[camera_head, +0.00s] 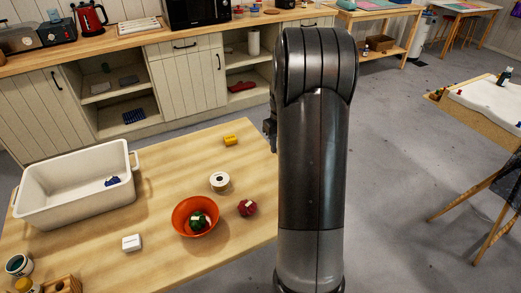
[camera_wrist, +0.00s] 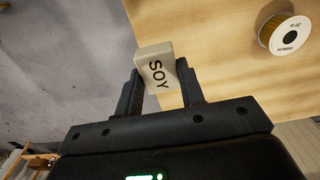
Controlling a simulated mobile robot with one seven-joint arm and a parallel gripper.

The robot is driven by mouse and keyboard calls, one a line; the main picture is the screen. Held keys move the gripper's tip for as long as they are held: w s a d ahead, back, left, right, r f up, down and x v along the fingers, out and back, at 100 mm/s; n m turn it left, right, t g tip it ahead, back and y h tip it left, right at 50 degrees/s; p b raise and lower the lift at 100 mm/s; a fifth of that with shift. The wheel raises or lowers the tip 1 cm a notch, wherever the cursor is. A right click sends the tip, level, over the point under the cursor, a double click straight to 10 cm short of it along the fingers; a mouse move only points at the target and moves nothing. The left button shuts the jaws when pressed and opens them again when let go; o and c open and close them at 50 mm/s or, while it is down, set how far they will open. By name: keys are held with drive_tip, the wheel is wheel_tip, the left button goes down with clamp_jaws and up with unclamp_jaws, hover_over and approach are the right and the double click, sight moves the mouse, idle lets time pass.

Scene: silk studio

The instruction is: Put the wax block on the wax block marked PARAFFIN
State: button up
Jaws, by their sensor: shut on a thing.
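My gripper (camera_wrist: 161,75) is shut on a pale wax block (camera_wrist: 156,63) marked SOY in the wrist view. The block sits between the fingertips, near the edge of the wooden table and apart from the spool. In the head view my arm hides the held block, and only a dark part of my gripper (camera_head: 270,130) shows at the table's right edge. A small white block (camera_head: 132,243) lies on the table at the front left; its marking is too small to read.
Bare wood surrounds the white block.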

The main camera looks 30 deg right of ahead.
drive_tip(key=shift+s+d+r, duration=0.3)
drive_tip(key=shift+s+d, duration=0.05)
drive_tip(key=w+a+r+n, duration=0.1)
drive_tip(key=w+a+n, duration=0.25)
drive_tip(key=a, duration=1.05)
drive_tip(key=n, duration=1)
hover_over(129, 241)
wheel_tip(129, 241, down, 5)
drive_tip(key=shift+s+d+f, duration=0.1)
drive_tip(key=shift+f, duration=2.05)
